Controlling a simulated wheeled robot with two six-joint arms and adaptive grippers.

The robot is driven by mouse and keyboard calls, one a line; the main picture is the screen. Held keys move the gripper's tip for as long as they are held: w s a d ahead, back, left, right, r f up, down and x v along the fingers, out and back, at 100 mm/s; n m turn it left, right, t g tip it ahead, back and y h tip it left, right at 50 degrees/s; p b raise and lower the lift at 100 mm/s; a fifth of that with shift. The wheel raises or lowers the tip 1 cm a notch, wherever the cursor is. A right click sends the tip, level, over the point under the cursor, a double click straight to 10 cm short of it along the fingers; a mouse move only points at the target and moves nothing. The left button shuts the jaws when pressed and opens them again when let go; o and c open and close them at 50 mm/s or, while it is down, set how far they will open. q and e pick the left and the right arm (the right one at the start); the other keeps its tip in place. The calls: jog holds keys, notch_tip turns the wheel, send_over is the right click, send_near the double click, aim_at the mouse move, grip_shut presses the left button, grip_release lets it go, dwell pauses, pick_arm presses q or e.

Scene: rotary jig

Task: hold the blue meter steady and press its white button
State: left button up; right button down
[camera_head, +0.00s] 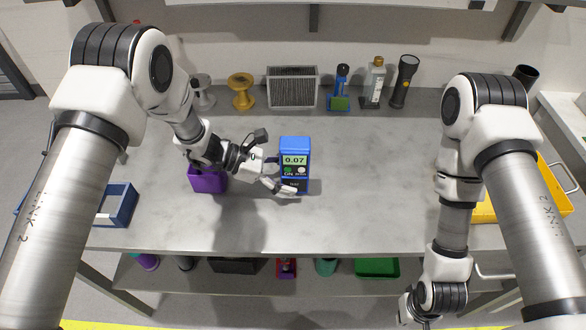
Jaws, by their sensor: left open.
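The blue meter (295,145) stands upright near the middle of the grey bench. Its display reads 0.07. Below the display are a green round spot (288,171) and the white button (301,170). My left gripper (279,175) is open at the meter's left side. One finger is by the left edge, and the other reaches across in front of the meter's lower part. I cannot tell whether either finger touches it. My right gripper (408,309) is low at the bottom edge, away from the bench top, and its fingers are not clear.
Spools, a grey vented box (292,87), bottles and a flashlight (404,80) line the back. A yellow tray (556,190) is at the right. Bench right of the meter is clear.

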pick_arm(q)
jog(key=shift+s+d, duration=0.15)
jog(key=shift+d, duration=0.25)
jog(key=shift+f, duration=0.1)
jog(key=c, duration=0.8)
jog(key=shift+c, duration=0.2)
dwell(1.8)
